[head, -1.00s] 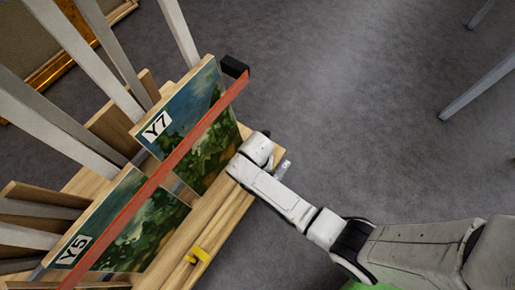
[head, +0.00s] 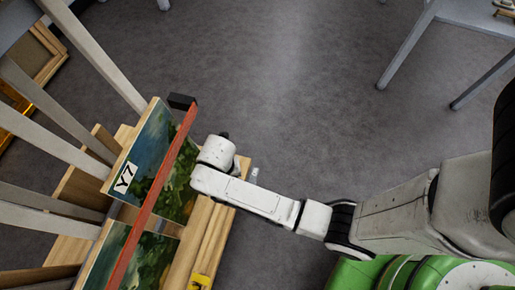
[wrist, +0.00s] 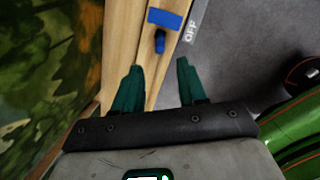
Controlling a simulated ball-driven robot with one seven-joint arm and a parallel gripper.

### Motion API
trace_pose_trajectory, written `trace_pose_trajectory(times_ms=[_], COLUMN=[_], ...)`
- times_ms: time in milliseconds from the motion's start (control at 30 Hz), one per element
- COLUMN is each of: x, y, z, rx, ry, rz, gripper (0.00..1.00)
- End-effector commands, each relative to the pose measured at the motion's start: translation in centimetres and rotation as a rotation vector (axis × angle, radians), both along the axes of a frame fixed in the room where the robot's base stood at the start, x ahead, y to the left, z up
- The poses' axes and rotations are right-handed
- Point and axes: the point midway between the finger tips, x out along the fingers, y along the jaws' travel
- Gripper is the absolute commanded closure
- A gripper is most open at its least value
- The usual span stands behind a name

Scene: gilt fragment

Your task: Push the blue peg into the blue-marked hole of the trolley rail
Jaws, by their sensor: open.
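In the wrist view, a small blue peg (wrist: 159,42) stands at the wooden trolley rail (wrist: 123,30), close to a flat blue mark (wrist: 165,18). How deep the peg sits in a hole cannot be told. My gripper (wrist: 159,67) is open, with its two teal fingers apart and nothing between them. The peg lies just beyond the fingertips, roughly in line with the gap. In the head view, the rail (head: 204,243) runs along the trolley's right side. My white wrist covers its far end, hiding the peg and my fingers there.
A painting tagged Y7 (head: 147,150) leans on the trolley behind a red bar (head: 150,197). A yellow piece (head: 199,281) sits nearer on the rail. A label reading OFF (wrist: 191,32) is beside the rail. A grey table (head: 408,47) stands upper right. Open grey floor (head: 300,90) lies between.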

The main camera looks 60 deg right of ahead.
Motion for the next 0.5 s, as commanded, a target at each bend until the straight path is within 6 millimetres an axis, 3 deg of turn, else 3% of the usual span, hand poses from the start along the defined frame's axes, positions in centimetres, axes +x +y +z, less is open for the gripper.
trace_pose_trajectory(times_ms=[133,233,500], x=[-0.4,-1.5,-6.2], y=[-0.3,-0.9,-3.8], z=[0.2,0.8,4.3], rx=[0.005,0.016,0.067], ry=[-0.004,-0.011,-0.043], rz=[-0.061,-0.218,-0.957], gripper=[0.59,0.59,0.59])
